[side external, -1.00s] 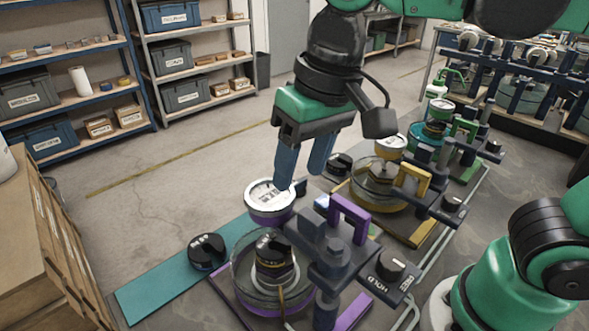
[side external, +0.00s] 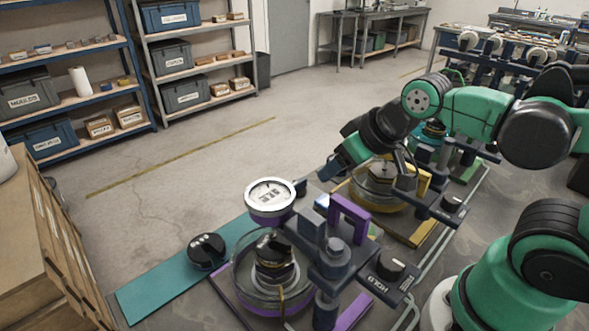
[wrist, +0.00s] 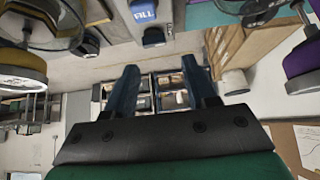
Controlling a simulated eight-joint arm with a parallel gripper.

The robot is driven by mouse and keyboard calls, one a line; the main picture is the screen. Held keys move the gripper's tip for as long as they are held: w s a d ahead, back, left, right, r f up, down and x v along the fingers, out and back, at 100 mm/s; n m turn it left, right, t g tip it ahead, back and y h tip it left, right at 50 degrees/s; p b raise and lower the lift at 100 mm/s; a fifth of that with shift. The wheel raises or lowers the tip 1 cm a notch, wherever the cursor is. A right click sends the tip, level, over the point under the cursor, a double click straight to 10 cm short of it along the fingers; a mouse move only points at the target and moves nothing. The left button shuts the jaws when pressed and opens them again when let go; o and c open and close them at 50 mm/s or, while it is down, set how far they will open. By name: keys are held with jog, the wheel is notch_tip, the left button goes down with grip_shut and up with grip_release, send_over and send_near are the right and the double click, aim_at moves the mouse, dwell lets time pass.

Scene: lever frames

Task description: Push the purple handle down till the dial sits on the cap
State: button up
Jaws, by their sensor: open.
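The purple handle (side external: 350,218) is an upright loop on a dark lever frame, above its HOLD plate. A white-faced, purple-sided round dial (side external: 270,197) stands at the frame's left end; a purple-sided round part shows at the right edge of the wrist view (wrist: 303,62). A dark, gold-banded stack (side external: 273,255), perhaps the cap, stands in a clear round bowl, and I cannot tell its exact link to the dial. My gripper (side external: 331,171) is behind the purple handle, tilted, near the yellow frame, apart from the handle. In the wrist view (wrist: 160,66) its blue fingers are apart and empty.
A yellow-handled frame (side external: 415,180) stands behind, with a green one farther back. A black round knob (side external: 207,250) sits on a teal strip (side external: 150,290). A wooden cabinet (side external: 60,250) is at the left. The floor left of the frames is clear.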

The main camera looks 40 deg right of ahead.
jog(key=shift+c, duration=0.2)
notch_tip(320, 180, up, 9)
jog(key=g, duration=0.7)
send_over(351, 205)
jog(key=shift+w+a, duration=0.1)
jog(key=shift+w, duration=0.05)
jog(key=shift+f, duration=2.7)
jog(key=shift+c, duration=0.2)
grip_shut()
